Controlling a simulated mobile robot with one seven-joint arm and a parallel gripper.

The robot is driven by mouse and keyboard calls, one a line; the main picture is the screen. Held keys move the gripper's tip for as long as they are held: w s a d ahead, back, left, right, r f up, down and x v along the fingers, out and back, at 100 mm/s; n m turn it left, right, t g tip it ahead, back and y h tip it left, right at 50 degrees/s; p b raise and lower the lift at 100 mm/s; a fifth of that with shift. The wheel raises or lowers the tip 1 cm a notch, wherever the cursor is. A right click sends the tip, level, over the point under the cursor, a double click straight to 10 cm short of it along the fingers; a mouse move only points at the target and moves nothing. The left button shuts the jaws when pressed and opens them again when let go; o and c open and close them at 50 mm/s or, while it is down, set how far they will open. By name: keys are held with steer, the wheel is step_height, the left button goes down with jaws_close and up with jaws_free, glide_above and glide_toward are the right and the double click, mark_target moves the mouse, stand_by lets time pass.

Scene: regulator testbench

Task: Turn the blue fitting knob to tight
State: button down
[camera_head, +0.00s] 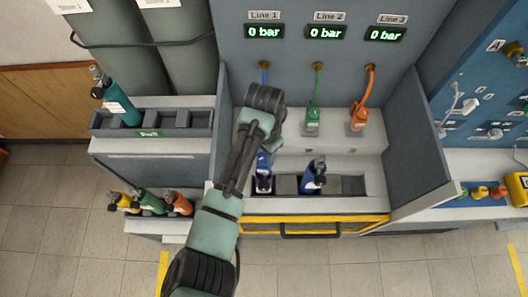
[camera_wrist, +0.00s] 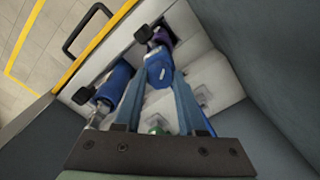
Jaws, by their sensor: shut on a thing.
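The blue fitting knob (camera_wrist: 158,72) sits between the two fingers of my gripper (camera_wrist: 159,68) in the wrist view, with a finger against each side. A purple cylinder (camera_wrist: 161,37) with a black valve stands right by the knob. In the head view the blue fitting (camera_head: 264,161) shows just above this purple cylinder (camera_head: 263,185), in the left slot of the bench rack. My arm and wrist hide most of my gripper there. The knob's marking is too small to read.
A blue cylinder (camera_head: 313,177) stands in the neighbouring rack slot. Green (camera_head: 312,121) and orange (camera_head: 358,120) fittings hang behind on their hoses. The Line 1 display (camera_head: 264,31) reads 0 bar, like the other two. Side walls (camera_head: 418,140) bound the bench; the rack's right slot is empty.

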mark_target(264, 157)
steer(key=shift+m, duration=0.6)
steer(key=m+p, duration=0.1)
steer(key=m, duration=0.4)
steer(key=shift+r+m, duration=0.1)
steer(key=shift+m, duration=0.3)
steer(key=m, duration=0.6)
steer(key=shift+m+p, duration=0.3)
steer(key=shift+p, duration=0.05)
steer(key=shift+c, duration=2.4)
jaws_free()
step_height(264, 157, up, 13)
steer(key=shift+b, duration=0.4)
